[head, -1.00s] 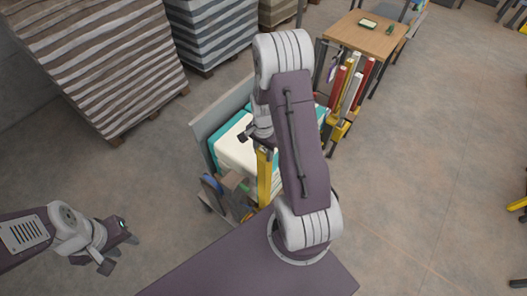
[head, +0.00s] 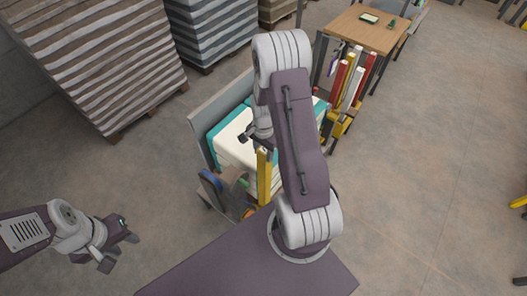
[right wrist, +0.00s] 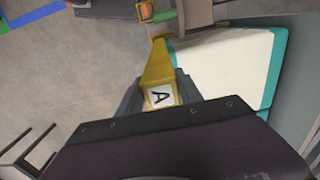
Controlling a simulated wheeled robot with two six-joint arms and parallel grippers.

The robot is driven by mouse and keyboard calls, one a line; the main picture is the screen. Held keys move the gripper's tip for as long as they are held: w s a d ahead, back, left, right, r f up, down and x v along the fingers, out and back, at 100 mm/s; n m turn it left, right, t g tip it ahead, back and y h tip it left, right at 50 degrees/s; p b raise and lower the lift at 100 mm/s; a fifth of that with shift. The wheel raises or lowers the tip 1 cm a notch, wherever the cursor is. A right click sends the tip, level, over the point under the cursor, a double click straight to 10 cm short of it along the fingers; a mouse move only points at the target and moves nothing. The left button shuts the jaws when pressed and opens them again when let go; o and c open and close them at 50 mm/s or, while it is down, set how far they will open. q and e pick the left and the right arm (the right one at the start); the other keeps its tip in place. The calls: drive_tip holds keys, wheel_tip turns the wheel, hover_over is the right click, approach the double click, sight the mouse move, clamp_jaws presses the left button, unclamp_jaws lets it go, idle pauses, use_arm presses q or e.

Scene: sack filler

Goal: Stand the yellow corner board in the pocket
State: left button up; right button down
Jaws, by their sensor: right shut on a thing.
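The yellow corner board (head: 264,178) hangs upright below my right gripper (head: 262,145), beside the cart's near end. In the right wrist view the board (right wrist: 158,68) runs away from between the fingers of my right gripper (right wrist: 160,92), which are shut on its end. A white label with a letter A is on that end. A small orange-yellow frame (right wrist: 146,10), perhaps the pocket, shows beyond the board's far end; I cannot tell whether they touch. My left gripper (head: 120,249) is open and empty over the floor at left.
A cart (head: 205,108) carries white and teal sacks (head: 232,142). Behind it stands a rack with red, white and yellow boards (head: 350,82), near a wooden table (head: 362,30). Striped stacks on pallets (head: 95,60) fill the upper left.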

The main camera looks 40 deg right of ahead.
sight(263, 166)
drive_tip(key=shift+f+b, duration=2.5)
drive_tip(key=shift+f, duration=1.1)
drive_tip(key=shift+f+b, duration=0.95)
drive_tip(key=shift+f, duration=0.3)
drive_tip(key=c, duration=0.7)
unclamp_jaws()
wheel_tip(263, 166, up, 9)
drive_tip(key=shift+r, duration=0.1)
